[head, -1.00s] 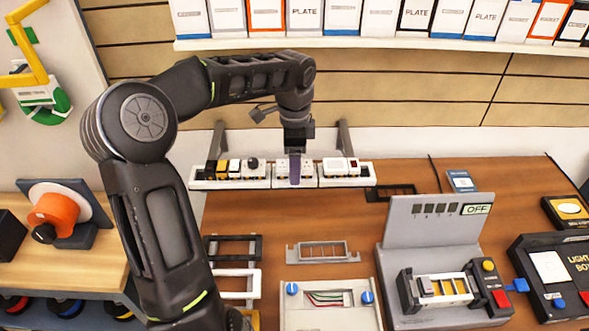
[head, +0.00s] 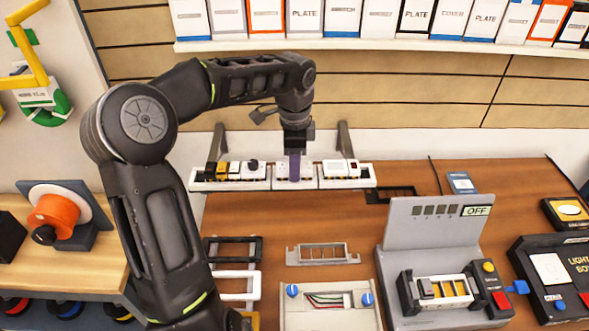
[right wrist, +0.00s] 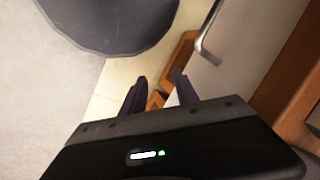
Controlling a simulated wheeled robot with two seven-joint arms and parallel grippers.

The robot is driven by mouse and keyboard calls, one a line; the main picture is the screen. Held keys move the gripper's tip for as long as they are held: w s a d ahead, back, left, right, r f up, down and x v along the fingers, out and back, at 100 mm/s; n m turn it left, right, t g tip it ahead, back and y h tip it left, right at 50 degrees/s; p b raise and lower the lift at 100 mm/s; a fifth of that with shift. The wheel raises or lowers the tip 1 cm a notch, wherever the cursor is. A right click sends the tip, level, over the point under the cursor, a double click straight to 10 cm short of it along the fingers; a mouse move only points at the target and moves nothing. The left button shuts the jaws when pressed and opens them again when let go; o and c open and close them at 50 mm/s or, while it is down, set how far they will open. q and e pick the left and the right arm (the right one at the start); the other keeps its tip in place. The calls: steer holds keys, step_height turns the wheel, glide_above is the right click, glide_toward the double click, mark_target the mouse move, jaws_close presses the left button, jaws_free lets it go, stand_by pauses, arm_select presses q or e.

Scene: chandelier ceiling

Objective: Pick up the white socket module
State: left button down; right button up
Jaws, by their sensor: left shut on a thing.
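The white socket module (head: 282,169) sits at the middle section of the long white rack at the back of the workbench, in the head view. My left gripper (head: 295,172) points straight down over it, its dark purple fingers shut on the module and hiding its middle. I cannot tell whether the module is clear of the rack. My right gripper (right wrist: 158,82) is open in the right wrist view, with nothing between its fingers, away from the bench top.
The white rack (head: 258,184) also holds yellow, black and white modules (head: 235,168) at left and a white module with a red mark (head: 337,166) at right. Frames (head: 322,254), a wiring box (head: 347,314) and a grey test stand (head: 430,239) occupy the bench. A box shelf (head: 400,43) is above.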

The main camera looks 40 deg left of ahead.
arm_select(q)
steer(key=shift+r, duration=0.1)
